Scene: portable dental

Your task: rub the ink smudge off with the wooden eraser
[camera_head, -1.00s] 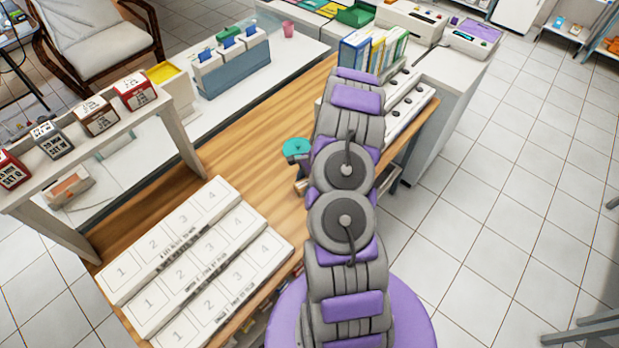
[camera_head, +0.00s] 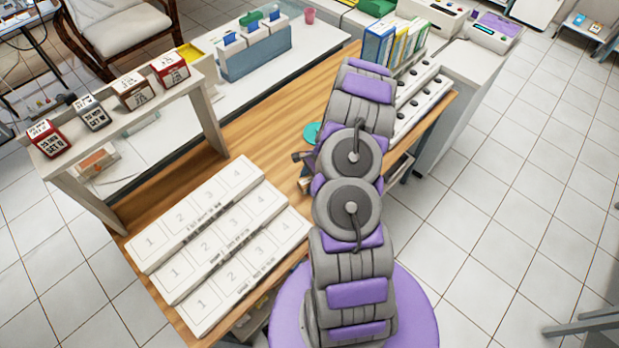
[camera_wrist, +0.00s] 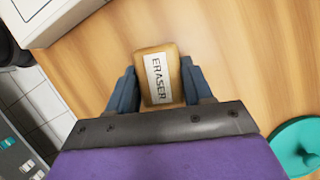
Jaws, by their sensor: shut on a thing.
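The wooden eraser (camera_wrist: 158,78) is a tan block with a white label reading ERASER. In the wrist view it sits between the two blue-grey fingers of my gripper (camera_wrist: 160,92), which is shut on it. Wood tabletop (camera_wrist: 235,50) shows around and beneath it; I cannot tell whether the eraser touches it. In the head view only a dark bit of my gripper (camera_head: 303,158) shows left of my arm, which hides most of that area. I cannot make out an ink smudge in either view.
A teal round object (camera_head: 311,133) stands close to my gripper and also shows in the wrist view (camera_wrist: 300,148). A white stepped block with numbered squares (camera_head: 165,262) lies front left. A white shelf (camera_head: 190,95) carries small boxes. Bare wood lies between.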

